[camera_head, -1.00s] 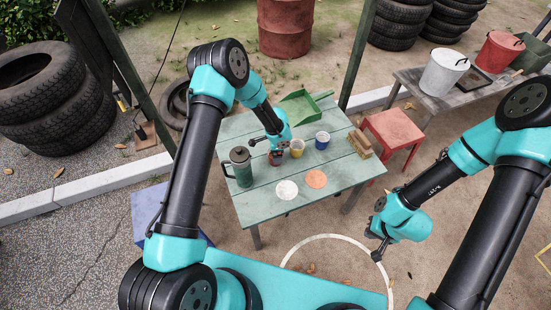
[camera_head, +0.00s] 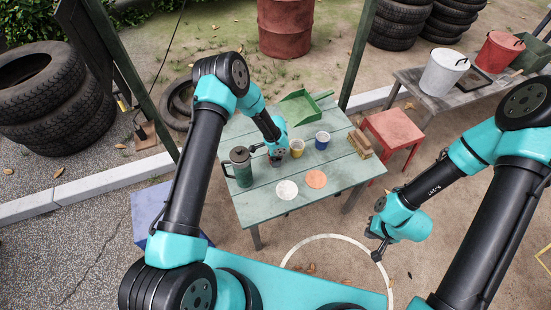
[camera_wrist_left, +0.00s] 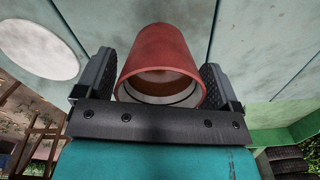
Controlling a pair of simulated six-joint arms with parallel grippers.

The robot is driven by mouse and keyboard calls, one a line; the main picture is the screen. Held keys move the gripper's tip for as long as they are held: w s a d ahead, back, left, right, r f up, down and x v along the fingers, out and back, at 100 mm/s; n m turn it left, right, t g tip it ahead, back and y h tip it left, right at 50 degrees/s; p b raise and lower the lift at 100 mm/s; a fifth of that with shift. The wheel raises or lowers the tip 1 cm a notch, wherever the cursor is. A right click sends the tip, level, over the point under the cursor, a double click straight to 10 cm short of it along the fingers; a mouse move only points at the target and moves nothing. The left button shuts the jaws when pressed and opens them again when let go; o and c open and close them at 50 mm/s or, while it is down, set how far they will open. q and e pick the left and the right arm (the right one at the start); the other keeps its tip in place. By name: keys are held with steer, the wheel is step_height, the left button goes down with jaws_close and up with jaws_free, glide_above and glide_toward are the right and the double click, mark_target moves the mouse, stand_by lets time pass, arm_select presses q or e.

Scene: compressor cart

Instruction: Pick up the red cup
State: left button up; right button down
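The red cup (camera_wrist_left: 160,62) fills the middle of the left wrist view, with its round mouth facing the camera. My left gripper (camera_wrist_left: 160,75) has one dark finger on each side of the cup. The fingers are wide apart and close to its sides; a thin gap seems to show beside the cup near the fingertips. In the head view my left gripper (camera_head: 268,152) is low over the table, and the cup is mostly hidden by it. My right gripper (camera_head: 378,245) hangs off the table's right side; whether its fingers are apart is unclear.
A green dustpan (camera_head: 299,106) lies behind; white (camera_head: 287,190) and orange (camera_head: 316,179) discs lie in front.

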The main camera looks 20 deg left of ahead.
arm_select(q)
steer(key=c, duration=0.8)
steer(key=shift+c, duration=0.2)
steer(key=shift+r, duration=0.2)
step_height(320, 180, up, 10)
steer(key=shift+f, duration=0.25)
stand_by(0.6)
stand_by(0.7)
